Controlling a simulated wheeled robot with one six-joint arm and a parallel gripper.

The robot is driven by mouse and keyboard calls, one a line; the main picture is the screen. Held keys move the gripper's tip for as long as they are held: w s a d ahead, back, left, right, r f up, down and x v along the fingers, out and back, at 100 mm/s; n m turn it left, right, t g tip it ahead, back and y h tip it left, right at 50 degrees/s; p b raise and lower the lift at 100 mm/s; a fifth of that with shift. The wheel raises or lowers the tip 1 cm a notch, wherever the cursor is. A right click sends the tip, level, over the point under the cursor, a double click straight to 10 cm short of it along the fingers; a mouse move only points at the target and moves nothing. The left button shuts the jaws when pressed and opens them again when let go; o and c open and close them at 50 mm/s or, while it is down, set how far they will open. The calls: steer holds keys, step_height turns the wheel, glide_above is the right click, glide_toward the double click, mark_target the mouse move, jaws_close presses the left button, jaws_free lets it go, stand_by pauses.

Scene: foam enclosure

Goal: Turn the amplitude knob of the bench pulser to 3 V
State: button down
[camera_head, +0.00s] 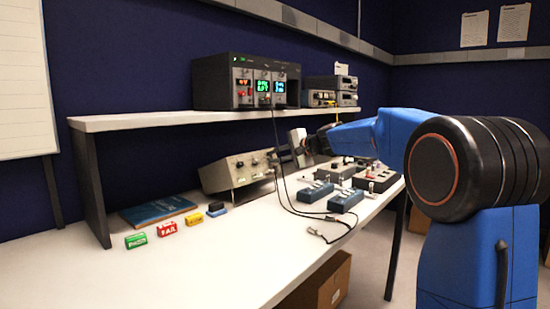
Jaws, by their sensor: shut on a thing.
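The bench pulser appears to be the silver box (222,178) with a tilted front panel, standing on the bench below the shelf. Small dark knobs show on its panel; their labels and the dial setting are too small to read. My gripper (275,158) reaches in from the right at the right end of this panel. It is shut on a knob there, which the fingers hide. The blue arm comes from the right side of the view.
A black rack unit (212,83) with lit displays stands on the shelf (150,117). Cables hang from it onto the bench. Blue boxes (345,201) and grey control boxes lie right of the pulser. Coloured blocks (167,229) and a blue book (157,210) lie left. The front bench is clear.

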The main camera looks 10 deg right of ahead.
stand_by(0.3)
steer(key=c, duration=1.7)
jaws_free()
steer(key=shift+o, duration=0.2)
steer(key=shift+s+d, duration=0.1)
steer(key=v, duration=1.7)
steer(key=shift+d+r, duration=0.1)
steer(key=shift+d, duration=0.05)
